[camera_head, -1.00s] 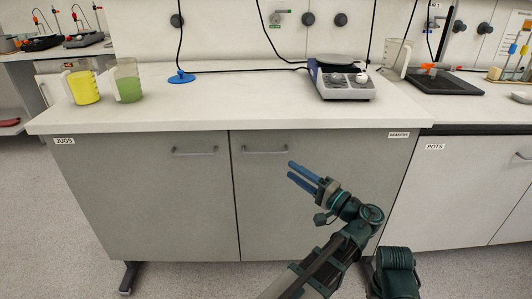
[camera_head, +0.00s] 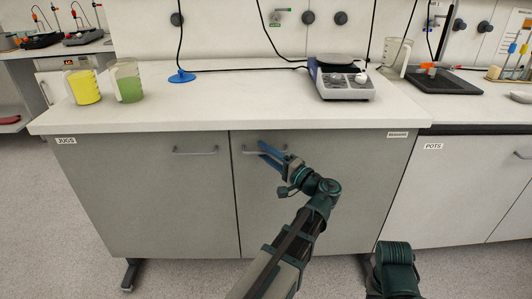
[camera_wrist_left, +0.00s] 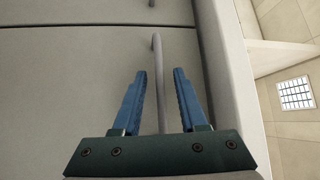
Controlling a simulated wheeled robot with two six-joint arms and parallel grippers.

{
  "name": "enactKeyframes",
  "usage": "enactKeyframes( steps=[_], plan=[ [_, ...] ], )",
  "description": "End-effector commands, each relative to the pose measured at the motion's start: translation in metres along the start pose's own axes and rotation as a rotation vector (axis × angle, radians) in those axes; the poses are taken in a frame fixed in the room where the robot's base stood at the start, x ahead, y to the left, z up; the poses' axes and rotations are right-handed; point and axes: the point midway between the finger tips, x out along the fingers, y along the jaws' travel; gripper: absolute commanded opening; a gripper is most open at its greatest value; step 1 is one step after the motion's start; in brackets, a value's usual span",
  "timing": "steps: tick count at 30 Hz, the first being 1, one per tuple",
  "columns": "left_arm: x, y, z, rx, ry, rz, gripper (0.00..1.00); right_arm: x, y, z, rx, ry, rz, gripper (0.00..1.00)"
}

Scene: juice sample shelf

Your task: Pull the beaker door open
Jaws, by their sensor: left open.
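The beaker door (camera_head: 320,200) is the grey right-hand door of the cabinet, with a "BEAKERS" label (camera_head: 397,134) at its upper right corner. It is closed. Its bar handle (camera_head: 250,152) is near the top left of the door; the gripper hides its right part. My left gripper (camera_head: 264,150) is open, with its blue fingers at the handle. In the left wrist view the handle (camera_wrist_left: 158,60) runs between the two open fingers of the gripper (camera_wrist_left: 161,73), with gaps showing on both sides. My right gripper is not in view.
The jugs door (camera_head: 140,195) is closed on the left, with its own handle (camera_head: 195,152). On the white worktop (camera_head: 240,110) above stand a yellow jug (camera_head: 84,87), a green jug (camera_head: 127,82) and a balance-like device (camera_head: 345,82). The floor in front is clear.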

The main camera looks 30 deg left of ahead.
Motion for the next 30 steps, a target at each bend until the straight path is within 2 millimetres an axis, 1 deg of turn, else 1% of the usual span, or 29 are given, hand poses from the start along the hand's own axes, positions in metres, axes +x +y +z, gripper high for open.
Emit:
enactKeyframes(
  steps=[2, 3, 9, 30],
  plan=[
    [-0.0001, 0.0, 0.0, 0.0, 0.0, 0.0, 0.42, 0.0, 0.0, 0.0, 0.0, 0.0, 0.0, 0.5],
    [-0.0001, 0.0, 0.0, 0.0, 0.0, 0.0, 0.35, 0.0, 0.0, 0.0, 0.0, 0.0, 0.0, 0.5],
    [-0.0003, 0.0, 0.0, 0.0, 0.0, 0.0, 0.0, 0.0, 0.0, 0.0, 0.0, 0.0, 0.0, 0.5],
    [-0.0004, 0.0003, 0.0, 0.0, 0.0, 0.001, 0.0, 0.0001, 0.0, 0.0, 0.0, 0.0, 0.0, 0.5]
  ],
)
